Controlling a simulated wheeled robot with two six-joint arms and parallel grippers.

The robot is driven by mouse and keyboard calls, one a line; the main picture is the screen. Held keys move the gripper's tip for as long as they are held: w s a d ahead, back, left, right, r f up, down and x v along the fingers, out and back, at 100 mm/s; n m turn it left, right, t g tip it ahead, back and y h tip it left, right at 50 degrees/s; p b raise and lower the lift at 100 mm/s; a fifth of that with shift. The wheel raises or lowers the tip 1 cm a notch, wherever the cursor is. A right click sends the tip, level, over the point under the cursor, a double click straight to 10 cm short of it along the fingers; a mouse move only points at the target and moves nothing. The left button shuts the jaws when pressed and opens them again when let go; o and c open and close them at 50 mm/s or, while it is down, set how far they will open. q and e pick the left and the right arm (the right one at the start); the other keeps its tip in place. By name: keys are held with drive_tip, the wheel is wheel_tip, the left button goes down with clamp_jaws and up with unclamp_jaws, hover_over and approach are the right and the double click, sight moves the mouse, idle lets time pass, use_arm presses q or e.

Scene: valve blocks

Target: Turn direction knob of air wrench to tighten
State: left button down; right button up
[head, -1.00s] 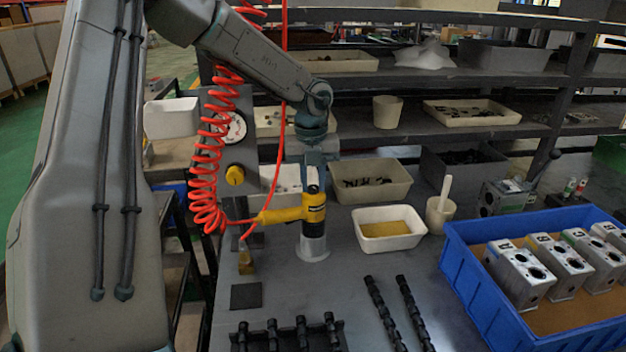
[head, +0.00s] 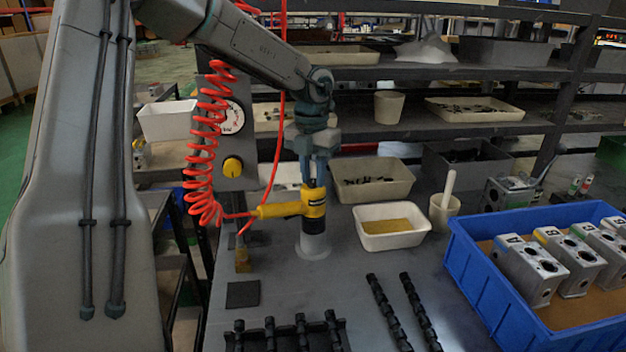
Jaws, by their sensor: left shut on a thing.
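The air wrench (head: 292,208) has a yellow body and handle and stands upright with its lower end in a light grey round holder (head: 314,246) on the grey bench. A red coiled air hose (head: 204,150) runs to its handle end. My left gripper (head: 313,180) reaches down from above and is shut on the top of the wrench. The direction knob is too small to make out, hidden at the gripper. A yellow knob (head: 232,167) sits on a grey panel below a round gauge (head: 231,117). My right gripper is not in view.
A blue crate (head: 470,285) with several metal valve blocks (head: 531,268) stands at right. A white tray (head: 366,240) with yellow content and a cup (head: 444,212) stand right of the wrench. Black camshaft-like parts (head: 388,312) lie in front. Shelves with bins rise behind.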

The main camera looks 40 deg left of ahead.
use_arm(q)
drive_tip(key=shift+m, duration=1)
drive_tip(key=m, duration=0.2)
drive_tip(key=shift+m+b, duration=0.4)
drive_tip(key=m, duration=0.3)
drive_tip(key=shift+m, duration=1.5)
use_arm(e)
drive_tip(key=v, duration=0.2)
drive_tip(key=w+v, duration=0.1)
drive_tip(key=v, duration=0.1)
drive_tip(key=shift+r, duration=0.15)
use_arm(q)
drive_tip(key=shift+m, duration=0.3)
drive_tip(key=c, duration=1.2)
unclamp_jaws()
